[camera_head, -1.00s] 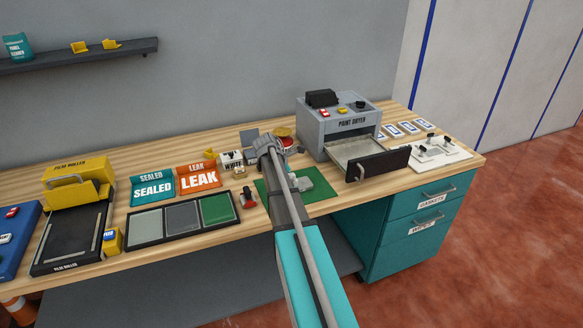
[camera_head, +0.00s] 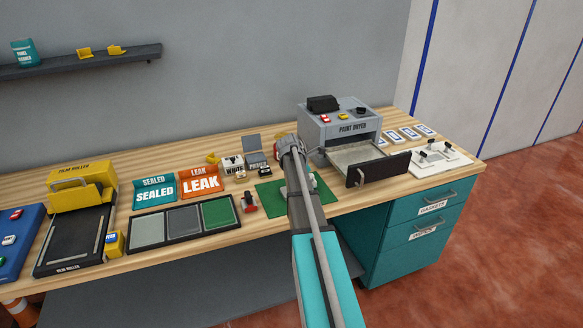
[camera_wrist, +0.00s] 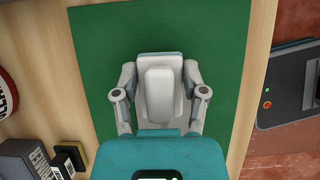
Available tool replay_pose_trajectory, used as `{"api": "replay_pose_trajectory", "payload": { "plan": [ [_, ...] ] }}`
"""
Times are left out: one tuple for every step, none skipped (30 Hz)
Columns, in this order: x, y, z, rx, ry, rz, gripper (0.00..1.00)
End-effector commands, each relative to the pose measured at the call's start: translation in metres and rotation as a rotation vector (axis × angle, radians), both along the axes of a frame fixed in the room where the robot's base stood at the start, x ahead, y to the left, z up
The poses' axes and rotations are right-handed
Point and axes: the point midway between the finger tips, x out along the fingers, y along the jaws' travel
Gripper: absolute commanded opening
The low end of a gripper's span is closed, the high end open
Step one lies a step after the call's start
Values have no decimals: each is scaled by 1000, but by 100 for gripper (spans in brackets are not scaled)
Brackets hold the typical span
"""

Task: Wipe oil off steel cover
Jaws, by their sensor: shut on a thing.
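In the wrist view my gripper (camera_wrist: 160,75) is shut on a pale piece (camera_wrist: 163,98), a rounded whitish block on a grey-teal base. One finger is on each side of it. It is over the green mat (camera_wrist: 95,45); I cannot tell whether it touches the mat. I cannot tell whether this piece is the steel cover or a wiping pad, and no oil can be made out. In the head view my arm hides most of the gripper and the piece, above the green mat (camera_head: 268,197).
The paint dryer (camera_head: 350,128) stands behind right with its drawer (camera_head: 378,168) out. The cabinet (camera_head: 415,235) has drawers labelled GASKETS and WIPES, both shut.

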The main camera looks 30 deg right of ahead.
Motion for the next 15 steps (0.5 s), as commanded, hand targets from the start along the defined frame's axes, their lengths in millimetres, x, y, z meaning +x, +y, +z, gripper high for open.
{"api": "replay_pose_trajectory", "payload": {
  "plan": [
    [0,-3,0,0,0,-1,12],
    [0,-4,0,0,0,-1,12],
    [0,-6,0,0,0,-1,12],
    [0,-8,0,0,0,-1,12],
    [-1,-9,0,0,0,-2,12],
    [-3,-11,0,0,0,-7,12],
    [-2,-7,0,0,0,-4,12],
    [-2,-5,0,0,0,-2,12],
    [-1,-2,0,0,0,-1,12],
    [-1,0,0,0,0,-1,12],
    [-1,1,0,0,0,0,12],
    [-1,4,0,0,0,0,12],
    [0,6,0,0,0,0,12],
    [0,7,0,0,0,1,12],
    [0,9,0,0,0,1,12]
  ]
}}
